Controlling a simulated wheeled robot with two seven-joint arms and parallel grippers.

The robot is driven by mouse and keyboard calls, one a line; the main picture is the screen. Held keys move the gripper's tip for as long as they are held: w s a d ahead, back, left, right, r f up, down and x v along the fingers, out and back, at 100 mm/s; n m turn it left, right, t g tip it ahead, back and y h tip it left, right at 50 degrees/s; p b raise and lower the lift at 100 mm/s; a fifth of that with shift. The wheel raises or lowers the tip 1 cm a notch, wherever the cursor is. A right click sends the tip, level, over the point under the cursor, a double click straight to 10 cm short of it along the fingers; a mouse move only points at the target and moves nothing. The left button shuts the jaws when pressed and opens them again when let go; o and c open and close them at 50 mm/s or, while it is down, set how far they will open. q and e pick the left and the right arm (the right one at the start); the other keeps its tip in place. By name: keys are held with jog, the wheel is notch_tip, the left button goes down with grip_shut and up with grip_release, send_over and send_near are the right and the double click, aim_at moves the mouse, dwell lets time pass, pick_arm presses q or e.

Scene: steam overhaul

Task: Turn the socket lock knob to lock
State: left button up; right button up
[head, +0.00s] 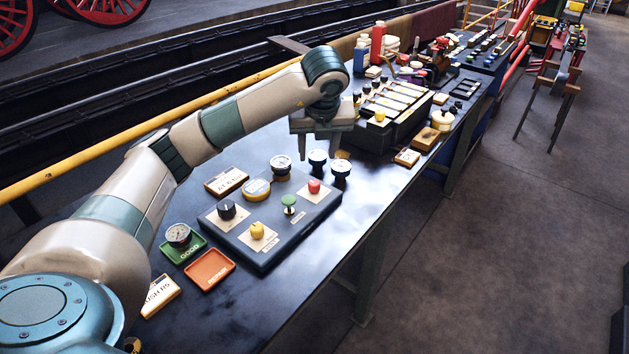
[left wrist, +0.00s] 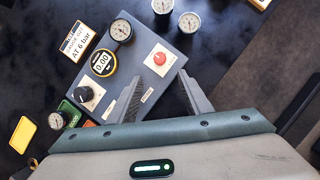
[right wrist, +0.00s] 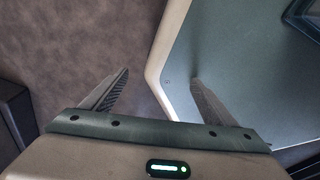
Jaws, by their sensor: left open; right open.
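A dark control panel (head: 265,255) lies on the bench. It carries a black knob (head: 226,210), a yellow knob (head: 257,230), a green button (head: 289,203) and a red button (head: 314,186). Their labels are too small to read, so I cannot tell which is the socket lock knob. My left gripper (head: 317,155) is open and empty above the panel's far right end. In the left wrist view, the red button (left wrist: 159,58) shows between its fingers; the black knob (left wrist: 85,94) is left of them. My right gripper (right wrist: 160,88) is open and empty, away from the panel.
A gauge (head: 281,165) and a yellow digital display (head: 256,189) are at the panel's back edge. Two loose gauges (head: 318,159) stand beyond its right end. A green tray (head: 183,247) with a gauge and an orange tray (head: 209,269) lie left. The bench front is clear.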

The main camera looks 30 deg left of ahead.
pick_arm(q)
jog(key=p, duration=0.2)
send_near(314, 183)
jog(key=p+x, duration=0.2)
jog(key=x, duration=0.5)
jog(key=shift+x, duration=0.85)
pick_arm(e)
jog(key=shift+g, duration=0.3)
jog(key=shift+s+d+r, duration=0.2)
jog(key=shift+s+r, duration=0.1)
jog(key=shift+r, duration=0.35)
jog(key=shift+s+d+r, duration=0.15)
jog(key=shift+s+r, duration=0.2)
jog(key=shift+r, duration=0.3)
jog(key=shift+s+d+r, duration=0.2)
jog(key=shift+s+r, duration=0.1)
jog(key=shift+r, duration=0.35)
pick_arm(q)
jog(key=c, duration=1.1)
pick_arm(e)
jog(key=shift+s+a, duration=0.1)
jog(key=shift+a, duration=0.2)
